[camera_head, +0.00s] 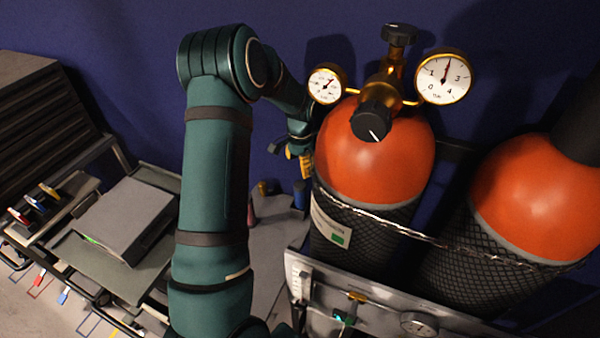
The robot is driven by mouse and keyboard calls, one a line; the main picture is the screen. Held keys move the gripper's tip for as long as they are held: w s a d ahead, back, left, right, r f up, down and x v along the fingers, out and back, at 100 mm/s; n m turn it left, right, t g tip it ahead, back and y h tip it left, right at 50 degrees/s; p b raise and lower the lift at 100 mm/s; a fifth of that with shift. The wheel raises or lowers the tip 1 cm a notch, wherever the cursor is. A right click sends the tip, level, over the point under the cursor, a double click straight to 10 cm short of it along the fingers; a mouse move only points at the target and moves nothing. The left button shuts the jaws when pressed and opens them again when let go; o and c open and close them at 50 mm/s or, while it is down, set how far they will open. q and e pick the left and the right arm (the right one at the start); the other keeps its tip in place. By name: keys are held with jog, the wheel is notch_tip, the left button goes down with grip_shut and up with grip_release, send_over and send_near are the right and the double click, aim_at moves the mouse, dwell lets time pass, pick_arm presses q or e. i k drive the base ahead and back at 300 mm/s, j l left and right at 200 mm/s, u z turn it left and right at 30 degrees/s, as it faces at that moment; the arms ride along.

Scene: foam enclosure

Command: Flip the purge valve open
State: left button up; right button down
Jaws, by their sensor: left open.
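A grey panel (385,318) stands low in front of the gas cylinders. It carries a small fitting with a yellow top (356,296) and a green part below it, and a round dial (419,323). I cannot tell which part is the purge valve. My left arm rises from the bottom, bends at the top and reaches down beside the left cylinder. My left gripper (300,165) is at its far end, left of that cylinder and above the panel. It is open, small and partly hidden, with its fingertips unclear. My right gripper is not in view.
Two orange-topped cylinders, left (375,165) and right (540,195), stand in black netting behind a chain (400,231). The left one carries a regulator with two gauges (443,77) and a black knob (373,122). A grey case (125,220) sits on a cart at left.

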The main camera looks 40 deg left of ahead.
aim_at(351, 314)
jog(key=k, duration=1)
